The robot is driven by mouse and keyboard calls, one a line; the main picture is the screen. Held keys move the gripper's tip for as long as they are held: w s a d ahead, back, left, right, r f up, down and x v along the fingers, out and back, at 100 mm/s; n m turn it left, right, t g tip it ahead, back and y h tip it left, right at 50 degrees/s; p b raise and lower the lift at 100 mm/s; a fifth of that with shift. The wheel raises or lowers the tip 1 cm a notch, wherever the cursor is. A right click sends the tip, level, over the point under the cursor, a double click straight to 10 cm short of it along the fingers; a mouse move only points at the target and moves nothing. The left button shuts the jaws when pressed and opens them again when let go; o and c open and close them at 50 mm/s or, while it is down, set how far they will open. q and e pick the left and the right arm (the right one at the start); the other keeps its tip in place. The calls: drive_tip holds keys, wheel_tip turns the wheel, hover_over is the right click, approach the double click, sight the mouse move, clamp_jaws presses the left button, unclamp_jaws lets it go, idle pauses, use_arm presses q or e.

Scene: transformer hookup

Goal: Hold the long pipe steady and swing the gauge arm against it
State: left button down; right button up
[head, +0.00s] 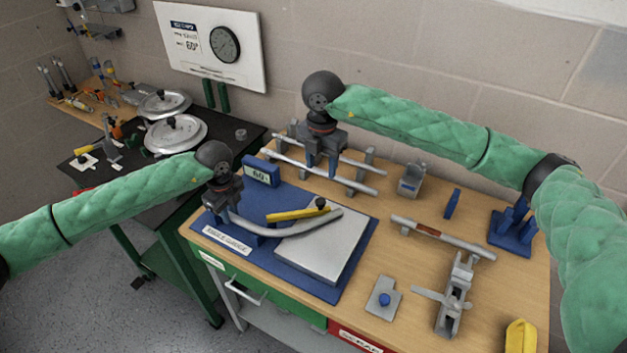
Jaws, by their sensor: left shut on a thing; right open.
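A grey pipe (300,228), bent upward at its right part, lies over the blue gauge board (352,252) and its light grey plate (318,250). My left gripper (222,204) is shut on the pipe's left end, which its fingers partly hide. The yellow gauge arm (290,215) with a black knob (321,203) lies just behind the pipe; I cannot tell whether they touch. A blue readout (262,172) stands at the board's back edge. My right gripper (322,172) is open, pointing down at the pipe rack behind the board; its fingertips are partly hidden.
Straight pipes (350,182) rest on the rack near my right gripper. A pipe with a brown band (430,230), a grey clamp tool (455,295) and a blue stand (512,232) occupy the right side. A dark bench with round lids (176,135) stands left.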

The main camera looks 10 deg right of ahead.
use_arm(q)
drive_tip(key=c, duration=1.2)
unclamp_jaws()
wheel_tip(320, 180, up, 12)
drive_tip(key=shift+f, duration=0.1)
